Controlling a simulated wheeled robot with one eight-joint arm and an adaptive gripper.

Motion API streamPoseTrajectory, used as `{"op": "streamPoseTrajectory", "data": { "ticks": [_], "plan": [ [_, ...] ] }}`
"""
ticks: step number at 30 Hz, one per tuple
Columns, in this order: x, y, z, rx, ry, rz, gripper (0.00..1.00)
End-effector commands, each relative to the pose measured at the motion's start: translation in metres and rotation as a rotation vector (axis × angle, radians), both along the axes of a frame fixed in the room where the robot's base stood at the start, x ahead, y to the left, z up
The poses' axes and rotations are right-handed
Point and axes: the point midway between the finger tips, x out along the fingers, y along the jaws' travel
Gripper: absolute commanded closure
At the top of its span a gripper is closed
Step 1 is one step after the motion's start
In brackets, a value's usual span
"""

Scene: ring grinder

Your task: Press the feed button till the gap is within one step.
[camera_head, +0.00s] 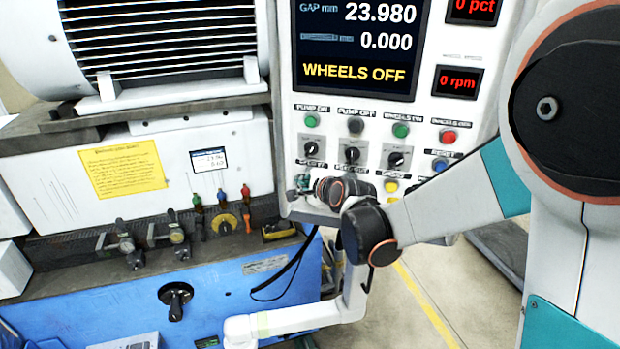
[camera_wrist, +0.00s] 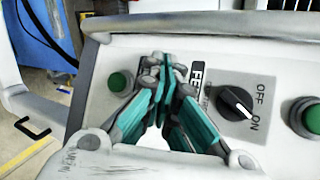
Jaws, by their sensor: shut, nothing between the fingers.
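The control panel screen (camera_head: 362,45) reads GAP mm 23.980, with 0.000 below it and WHEELS OFF in yellow. My gripper (camera_head: 302,184) is at the panel's lower left corner in the head view. In the wrist view my gripper (camera_wrist: 164,68) is shut and empty, its teal fingers together over the panel face. A label beginning "FE" (camera_wrist: 196,75) is partly hidden by a finger. Whether the fingertips touch a control cannot be told. A green button (camera_wrist: 118,82) lies left of the fingers. The feed button cannot be singled out.
A black ON/OFF knob (camera_wrist: 232,101) is right of the fingers, with another green button (camera_wrist: 312,117) beyond it. Pump and wheel buttons (camera_head: 355,124) sit above several black selector knobs (camera_head: 351,155). The blue machine base (camera_head: 110,312) stands at left.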

Motion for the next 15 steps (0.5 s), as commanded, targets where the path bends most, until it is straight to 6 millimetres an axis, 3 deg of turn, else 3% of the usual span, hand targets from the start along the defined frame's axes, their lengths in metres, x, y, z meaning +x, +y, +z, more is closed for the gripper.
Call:
{"op": "streamPoseTrajectory", "data": {
  "ticks": [15],
  "plan": [
    [-0.0094, 0.0030, -0.0003, -0.001, 0.000, 0.002, 1.00]
  ]
}}
